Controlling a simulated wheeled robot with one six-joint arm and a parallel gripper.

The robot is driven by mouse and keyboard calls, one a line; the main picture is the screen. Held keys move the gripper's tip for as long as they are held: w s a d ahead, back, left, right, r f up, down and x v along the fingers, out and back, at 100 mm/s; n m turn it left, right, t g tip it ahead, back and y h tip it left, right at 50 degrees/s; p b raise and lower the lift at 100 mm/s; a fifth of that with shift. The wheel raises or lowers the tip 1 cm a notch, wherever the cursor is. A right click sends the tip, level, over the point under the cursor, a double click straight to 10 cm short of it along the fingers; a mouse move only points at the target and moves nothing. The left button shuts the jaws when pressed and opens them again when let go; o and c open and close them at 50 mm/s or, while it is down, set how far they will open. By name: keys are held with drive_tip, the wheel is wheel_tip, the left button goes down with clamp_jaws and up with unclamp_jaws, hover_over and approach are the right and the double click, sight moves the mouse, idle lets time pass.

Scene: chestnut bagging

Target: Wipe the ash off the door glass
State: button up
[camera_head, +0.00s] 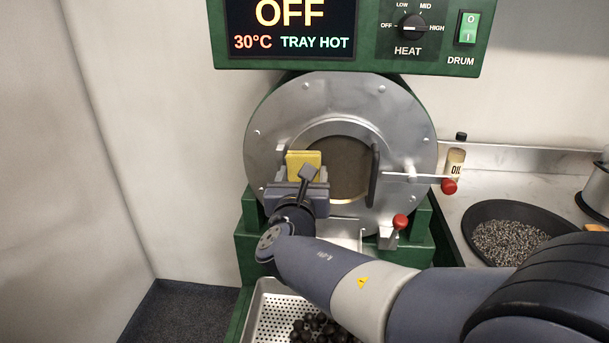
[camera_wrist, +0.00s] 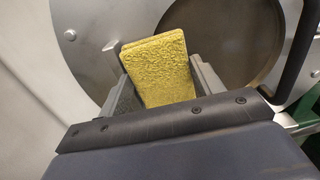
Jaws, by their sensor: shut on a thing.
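The round door glass (camera_head: 345,160) is brownish and dull, set in the silver drum front (camera_head: 285,105); it also shows in the wrist view (camera_wrist: 220,40). A dark vertical handle (camera_head: 375,175) stands at the right side of the glass. My gripper (camera_head: 304,172) is shut on a yellow sponge (camera_head: 297,160) in front of the left edge of the glass. The sponge stands upright between the fingers in the wrist view (camera_wrist: 160,70). I cannot tell whether it touches the glass. The gripper and sponge hide the lower left of the door.
A perforated tray (camera_head: 262,315) with dark chestnuts lies below the drum. Red-knobbed levers (camera_head: 400,221) stick out at the right. An oil bottle (camera_head: 455,165) and a black pan (camera_head: 475,220) of dark grains stand on the right counter. The panel (camera_head: 290,30) reads OFF, 30°C, TRAY HOT.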

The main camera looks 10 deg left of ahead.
drive_tip(key=shift+s+d, duration=0.2)
drive_tip(key=shift+s, duration=2.65)
drive_tip(key=shift+s, duration=0.1)
drive_tip(key=shift+s+d, duration=0.1)
drive_tip(key=shift+s, duration=1.3)
